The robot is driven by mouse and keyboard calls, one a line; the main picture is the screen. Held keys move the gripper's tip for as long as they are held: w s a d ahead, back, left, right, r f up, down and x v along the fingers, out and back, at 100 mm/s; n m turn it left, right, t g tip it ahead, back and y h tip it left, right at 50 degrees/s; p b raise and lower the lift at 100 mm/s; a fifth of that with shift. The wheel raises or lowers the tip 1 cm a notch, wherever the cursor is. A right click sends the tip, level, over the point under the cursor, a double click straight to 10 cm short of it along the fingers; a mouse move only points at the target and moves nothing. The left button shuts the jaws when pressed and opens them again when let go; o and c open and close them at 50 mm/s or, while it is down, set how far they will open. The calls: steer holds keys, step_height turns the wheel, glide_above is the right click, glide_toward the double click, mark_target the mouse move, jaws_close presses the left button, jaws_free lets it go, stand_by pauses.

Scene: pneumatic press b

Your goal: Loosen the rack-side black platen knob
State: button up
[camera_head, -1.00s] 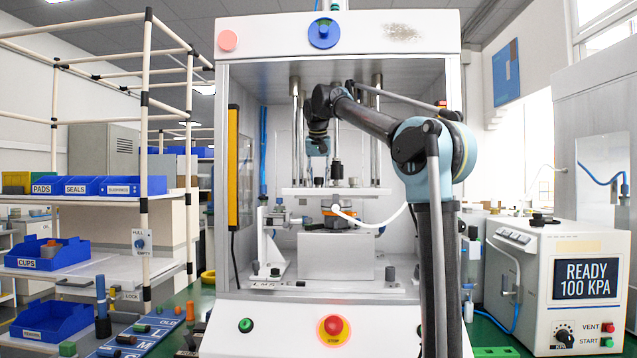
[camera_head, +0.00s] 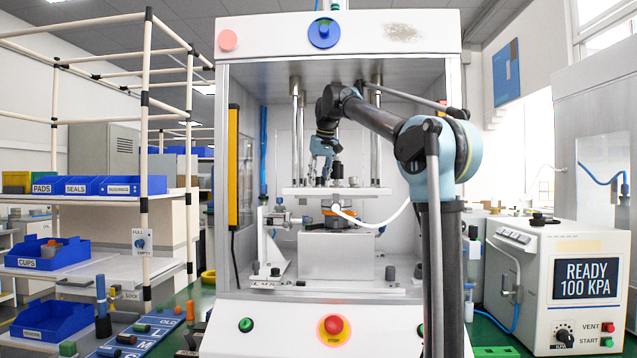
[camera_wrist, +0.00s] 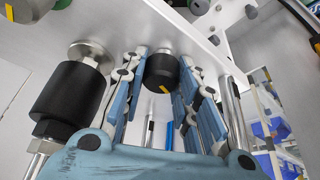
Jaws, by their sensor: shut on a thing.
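The rack-side black platen knob (camera_wrist: 161,74) has a yellow mark on its side. In the wrist view it sits between the blue fingers of my gripper (camera_wrist: 161,82), which is shut on it. In the head view my gripper (camera_head: 320,178) reaches down to the left part of the white platen (camera_head: 290,191) and hides the knob. The other platen knob (camera_head: 353,182) stands free to the right. A larger black cylinder (camera_wrist: 70,98) on the central rod is close beside my gripper; it also shows in the head view (camera_head: 337,170).
Steel guide posts (camera_head: 375,140) flank the platen inside the white press frame. A yellow light bar (camera_head: 233,165) stands at the left opening. The parts rack (camera_head: 145,120) is at left.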

steer(key=shift+d+n+g+y, duration=0.1)
steer(key=shift+n+g+y, duration=0.45)
steer(key=shift+n, duration=1.65)
steer(key=o, duration=1.1)
steer(key=shift+v, duration=3.65)
steer(key=shift+d, duration=0.15)
